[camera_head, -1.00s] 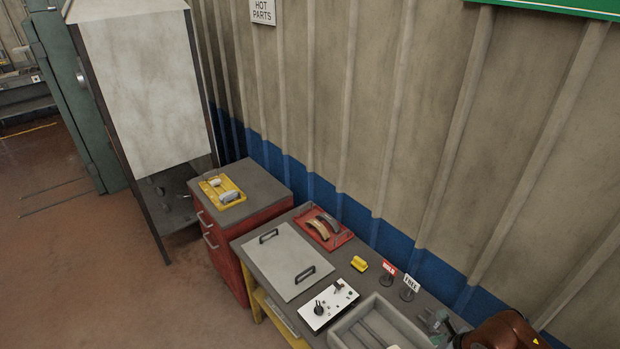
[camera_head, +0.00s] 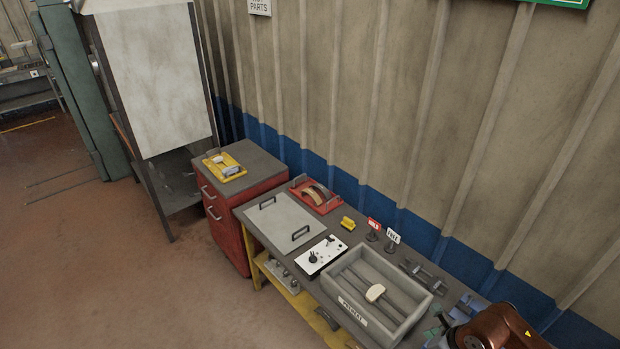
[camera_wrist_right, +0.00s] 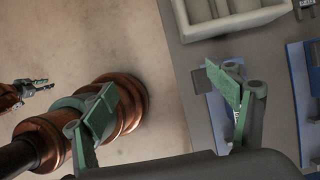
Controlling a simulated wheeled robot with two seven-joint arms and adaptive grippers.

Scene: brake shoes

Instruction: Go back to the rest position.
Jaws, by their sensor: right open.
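My right gripper (camera_wrist_right: 163,95) is open and empty in the right wrist view, its two green-padded fingers wide apart over the bench edge. In the head view part of it (camera_head: 436,333) shows at the lower right, beside my copper-coloured arm. It is at the near right end of the grey bench (camera_head: 328,275), close to the grey PREHEAT tray (camera_head: 425,303). A pale block (camera_head: 375,293) lies on the bars in that tray.
A red tray (camera_head: 330,206) holds curved brake shoes at the back. Near it are a yellow block (camera_head: 347,223), a HOLD sign (camera_head: 374,224) and a FREE sign (camera_head: 393,237). A blue fixture (camera_wrist_right: 297,75) lies right in the wrist view. Floor left of the bench is clear.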

